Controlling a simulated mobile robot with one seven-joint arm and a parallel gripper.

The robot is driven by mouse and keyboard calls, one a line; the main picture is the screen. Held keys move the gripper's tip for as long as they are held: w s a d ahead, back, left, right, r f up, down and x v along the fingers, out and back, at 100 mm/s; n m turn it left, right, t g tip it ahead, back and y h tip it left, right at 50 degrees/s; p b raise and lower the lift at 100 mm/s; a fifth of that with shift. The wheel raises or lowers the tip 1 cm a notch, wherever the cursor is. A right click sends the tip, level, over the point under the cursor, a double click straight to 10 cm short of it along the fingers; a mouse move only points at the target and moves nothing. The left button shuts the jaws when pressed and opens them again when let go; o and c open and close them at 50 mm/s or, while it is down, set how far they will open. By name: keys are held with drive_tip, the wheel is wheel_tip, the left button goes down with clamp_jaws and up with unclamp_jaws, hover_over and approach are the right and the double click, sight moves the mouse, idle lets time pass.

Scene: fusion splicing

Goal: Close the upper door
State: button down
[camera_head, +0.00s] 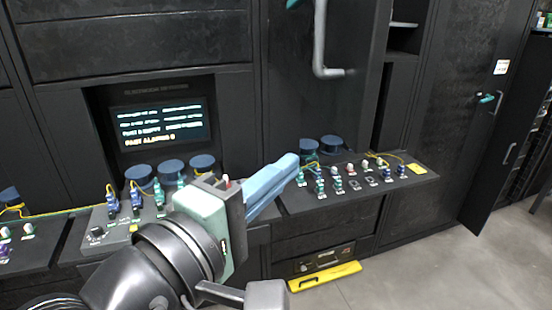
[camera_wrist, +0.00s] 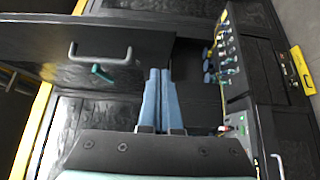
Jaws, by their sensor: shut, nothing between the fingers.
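The upper door (camera_head: 290,85) is a black panel with a long silver bar handle (camera_head: 320,45) and a teal latch (camera_head: 292,3) near the top. It seems ajar, its right edge standing off the cabinet beside a dark opening (camera_head: 402,40) with shelves. In the wrist view the door (camera_wrist: 115,42) shows with its handle (camera_wrist: 100,60) and teal latch (camera_wrist: 103,74). My gripper (camera_head: 290,163), with blue fingers, is shut and empty, in front of and below the door in the head view. In the wrist view its fingertips (camera_wrist: 160,72) overlap the door's lower edge; contact cannot be told.
A console ledge (camera_head: 400,185) with knobs, switches and blue round parts runs below the door. A lit screen (camera_head: 160,125) is at left. A tall door (camera_head: 490,110) stands open at right. A yellow bar (camera_head: 325,276) lies low in front. Grey floor at right is clear.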

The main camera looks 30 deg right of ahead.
drive_tip(key=p, duration=0.3)
approach(354, 132)
drive_tip(key=w+d, duration=0.1)
drive_tip(key=w, duration=0.3)
drive_tip(key=d, duration=0.1)
drive_tip(key=s+d+p, duration=0.1)
drive_tip(key=d, duration=0.1)
drive_tip(key=shift+s+d+r, duration=0.1)
drive_tip(key=shift+s+d, duration=0.05)
drive_tip(key=shift+d, duration=0.1)
drive_tip(key=shift+s+d, duration=0.15)
drive_tip(key=shift+d, duration=0.2)
